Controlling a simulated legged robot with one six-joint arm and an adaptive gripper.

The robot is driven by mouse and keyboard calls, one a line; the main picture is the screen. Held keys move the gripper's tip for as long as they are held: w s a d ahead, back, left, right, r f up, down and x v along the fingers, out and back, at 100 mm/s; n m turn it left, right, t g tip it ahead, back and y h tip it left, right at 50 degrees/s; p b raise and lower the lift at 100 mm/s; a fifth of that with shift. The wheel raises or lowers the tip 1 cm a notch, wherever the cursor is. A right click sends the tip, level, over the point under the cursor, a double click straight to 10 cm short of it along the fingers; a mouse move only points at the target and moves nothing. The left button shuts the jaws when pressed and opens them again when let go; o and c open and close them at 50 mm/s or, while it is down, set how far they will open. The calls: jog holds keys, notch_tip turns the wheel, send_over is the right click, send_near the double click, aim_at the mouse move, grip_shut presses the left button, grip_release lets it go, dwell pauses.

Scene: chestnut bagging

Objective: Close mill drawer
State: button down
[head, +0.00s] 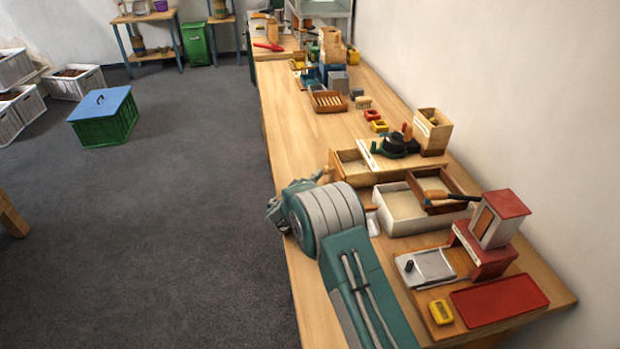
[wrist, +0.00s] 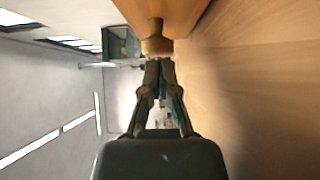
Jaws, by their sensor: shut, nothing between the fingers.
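The mill (head: 396,146), dark with a red-tipped handle, stands on the bench. A wooden open-topped drawer (head: 349,180) juts out beside it towards the bench's left edge, and its pale inside shows. In the wrist view a round wooden knob (wrist: 157,46) sits on a wooden front (wrist: 170,12), which looks like the drawer's. My gripper (wrist: 158,64) is shut and empty, its fingertips right at the knob; whether they touch it I cannot tell. In the head view my arm mostly hides the gripper, left of the drawer.
A white tray (head: 397,224) and a brown wooden box (head: 455,181) sit close in front of the drawer. A red and white device (head: 498,219) stands further right. Tools and small boxes line the bench behind the mill.

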aim_at(353, 171)
jog(key=d, duration=0.3)
jog(key=w+d, duration=0.1)
jog(key=d, duration=0.3)
jog(key=w+d, duration=0.1)
jog(key=d, duration=0.3)
jog(key=shift+w, duration=0.1)
